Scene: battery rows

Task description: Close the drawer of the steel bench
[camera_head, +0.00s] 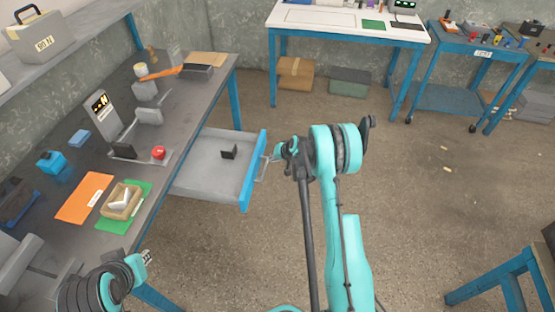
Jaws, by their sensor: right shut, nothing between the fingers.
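The steel bench (195,112) stands on the left with a grey top and blue legs. Its drawer (205,171) is pulled out to the right, showing a grey tray. The drawer has a blue front (254,170) with a metal handle (263,171) on its outer face. A small black object (229,152) lies inside the drawer. My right gripper (273,154) is shut and empty, just right of the blue front beside the handle; I cannot tell if it touches. My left gripper (146,258) is near the bench's front edge at lower left; its fingers are unclear.
The bench top holds an orange mat (84,198), a wooden box (121,201) on a green mat and a red button (158,153). A white-topped table (345,27) and a blue cart (470,45) stand at the back. A blue stool (500,283) is at lower right. The middle floor is clear.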

